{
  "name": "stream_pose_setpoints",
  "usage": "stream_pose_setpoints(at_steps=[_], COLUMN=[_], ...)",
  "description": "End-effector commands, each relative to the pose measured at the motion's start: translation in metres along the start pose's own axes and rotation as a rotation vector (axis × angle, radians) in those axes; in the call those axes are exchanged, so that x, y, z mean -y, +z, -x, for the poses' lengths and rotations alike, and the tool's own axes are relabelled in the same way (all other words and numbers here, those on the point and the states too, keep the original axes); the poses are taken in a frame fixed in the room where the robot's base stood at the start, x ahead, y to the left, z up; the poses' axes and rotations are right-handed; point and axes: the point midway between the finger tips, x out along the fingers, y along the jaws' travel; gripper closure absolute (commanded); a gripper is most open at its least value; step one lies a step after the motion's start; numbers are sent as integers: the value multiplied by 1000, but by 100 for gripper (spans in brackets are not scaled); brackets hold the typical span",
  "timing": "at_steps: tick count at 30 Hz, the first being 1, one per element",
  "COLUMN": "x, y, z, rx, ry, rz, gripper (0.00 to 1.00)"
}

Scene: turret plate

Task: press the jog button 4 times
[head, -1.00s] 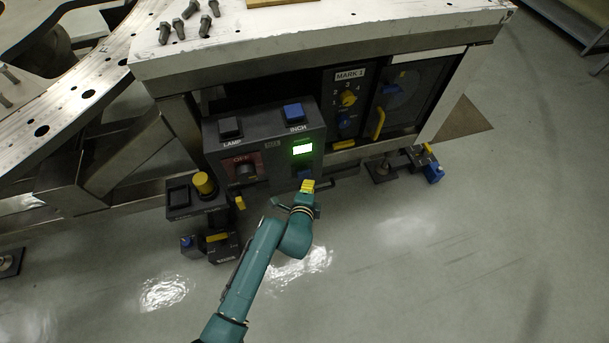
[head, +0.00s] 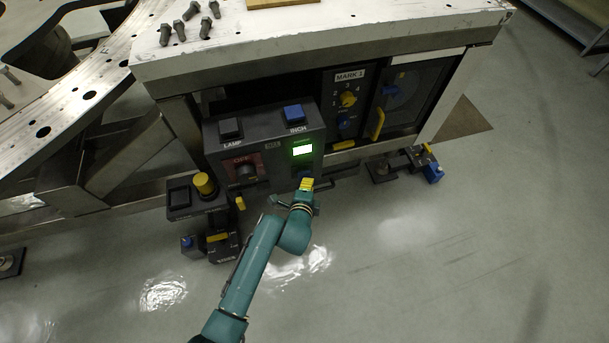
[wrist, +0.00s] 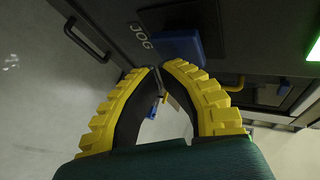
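The jog button is a blue block (wrist: 180,47) beside the white JOG lettering on the dark panel in the wrist view. In the head view it is mostly hidden behind my gripper, low on the control box (head: 215,145) under the lit green display (head: 302,150). My gripper (wrist: 158,69) has yellow ribbed fingers with their tips brought together and nothing visible between them. The tips are close to the button's lower edge in the wrist view; I cannot tell whether they touch it. In the head view my gripper (head: 307,184) is at the front of the box.
A blue INCH button (head: 294,113) and a black LAMP button (head: 230,128) sit on top of the box. A red OFF panel (head: 243,168) is to the left. A yellow knob (head: 204,184) stands farther left.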

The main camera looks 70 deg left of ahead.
Motion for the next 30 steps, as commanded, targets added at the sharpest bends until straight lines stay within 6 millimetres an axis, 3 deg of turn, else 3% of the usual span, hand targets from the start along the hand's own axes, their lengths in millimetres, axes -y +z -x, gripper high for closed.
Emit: stream_pose_setpoints(at_steps=[30], x=[4], y=[5], z=[-8], rx=[1], ry=[1], rz=[-1], gripper=[100])
